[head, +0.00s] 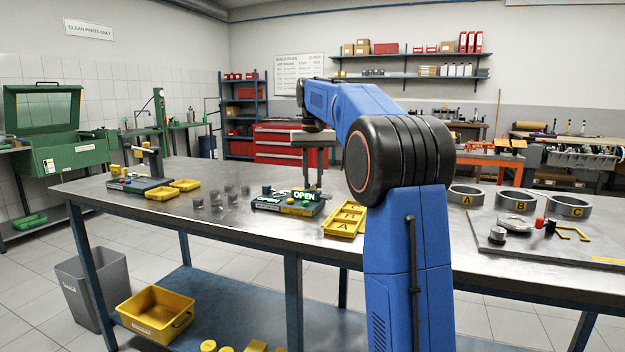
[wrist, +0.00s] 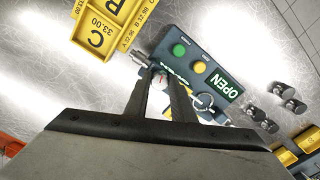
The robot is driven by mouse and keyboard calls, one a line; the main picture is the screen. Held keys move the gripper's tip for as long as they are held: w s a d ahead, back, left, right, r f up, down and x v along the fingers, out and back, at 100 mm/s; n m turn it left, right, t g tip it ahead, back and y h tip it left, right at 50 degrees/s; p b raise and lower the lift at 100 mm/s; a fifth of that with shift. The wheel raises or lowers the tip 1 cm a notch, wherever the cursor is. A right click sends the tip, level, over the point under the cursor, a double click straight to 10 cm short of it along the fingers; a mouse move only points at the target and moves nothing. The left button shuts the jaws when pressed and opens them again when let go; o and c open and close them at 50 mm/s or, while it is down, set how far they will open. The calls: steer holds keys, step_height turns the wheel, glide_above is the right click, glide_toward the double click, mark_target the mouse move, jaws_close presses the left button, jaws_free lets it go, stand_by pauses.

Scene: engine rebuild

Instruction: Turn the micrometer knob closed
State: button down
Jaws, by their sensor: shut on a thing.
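The micrometer station is a dark green block (head: 287,203) on the long steel table. It carries a lit green sign reading OPEN, and in the wrist view the sign (wrist: 224,84) sits beside a green and a yellow button. A slim metal micrometer (wrist: 139,57) lies along the station's near side in the wrist view. My gripper (head: 312,187) reaches down over the station. In the wrist view its two dark fingers (wrist: 161,77) are shut on the micrometer knob (wrist: 161,80), a pale piece with a red mark, partly hidden between them.
A yellow tray (head: 357,212) with lettered compartments stands right beside the station. Several grey cylinders (head: 215,198) stand to its left. Bare tabletop lies in front of the station.

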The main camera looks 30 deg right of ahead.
mark_target(313, 183)
steer(key=n, duration=1.3)
steer(key=shift+d+n, duration=0.1)
steer(key=shift+n, duration=0.3)
steer(key=shift+w, duration=0.1)
steer(key=c, duration=1.5)
jaws_free()
steer(key=shift+r, duration=0.1)
step_height(313, 183, up, 12)
steer(key=shift+f, duration=0.1)
